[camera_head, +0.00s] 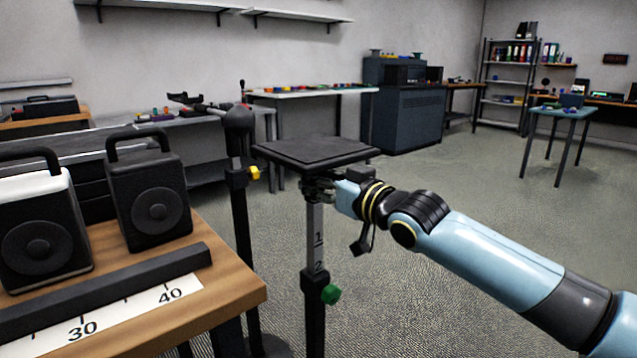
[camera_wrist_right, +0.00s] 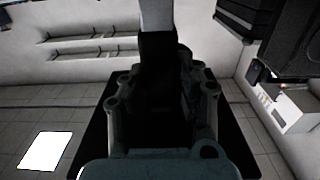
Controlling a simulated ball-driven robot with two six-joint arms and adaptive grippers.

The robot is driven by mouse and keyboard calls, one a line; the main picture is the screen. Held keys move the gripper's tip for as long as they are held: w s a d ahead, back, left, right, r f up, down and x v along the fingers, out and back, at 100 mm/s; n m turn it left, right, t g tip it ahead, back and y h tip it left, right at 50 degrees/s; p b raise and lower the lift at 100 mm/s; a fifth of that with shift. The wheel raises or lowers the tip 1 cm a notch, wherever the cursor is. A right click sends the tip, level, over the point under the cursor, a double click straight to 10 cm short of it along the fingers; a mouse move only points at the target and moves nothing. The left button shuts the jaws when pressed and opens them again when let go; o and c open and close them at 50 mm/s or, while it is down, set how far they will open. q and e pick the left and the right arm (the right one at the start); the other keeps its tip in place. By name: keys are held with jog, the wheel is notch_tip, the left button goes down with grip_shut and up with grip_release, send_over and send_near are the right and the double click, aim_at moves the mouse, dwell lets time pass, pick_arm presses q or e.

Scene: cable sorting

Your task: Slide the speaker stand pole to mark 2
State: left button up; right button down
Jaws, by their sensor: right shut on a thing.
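The speaker stand has a flat dark top plate (camera_head: 315,152) on a grey inner pole (camera_head: 316,225). The marks 1 and 2 show on this pole, with 2 just above the black outer tube (camera_head: 315,325). A green knob (camera_head: 331,294) sits on the tube's collar. My right gripper (camera_head: 322,188) is shut on the pole just under the plate and hides that part of it. In the right wrist view the gripper's fingers (camera_wrist_right: 160,75) close around the pole, whose pale length (camera_wrist_right: 157,16) shows at the top. My left gripper is not in view.
Left of it stands a second black stand (camera_head: 242,215) with a yellow knob (camera_head: 254,172). A wooden table (camera_head: 235,288) at the front left holds two speakers (camera_head: 150,200) and a ruler (camera_head: 120,318). The floor to the right is open.

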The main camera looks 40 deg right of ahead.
jog(key=shift+r, duration=0.25)
jog(key=c, duration=1.3)
grip_release()
jog(key=o, duration=0.3)
jog(key=shift+f, duration=0.2)
jog(key=shift+o, duration=0.2)
jog(key=s, duration=0.7)
jog(key=shift+s+d, duration=0.25)
jog(key=shift+d, duration=0.05)
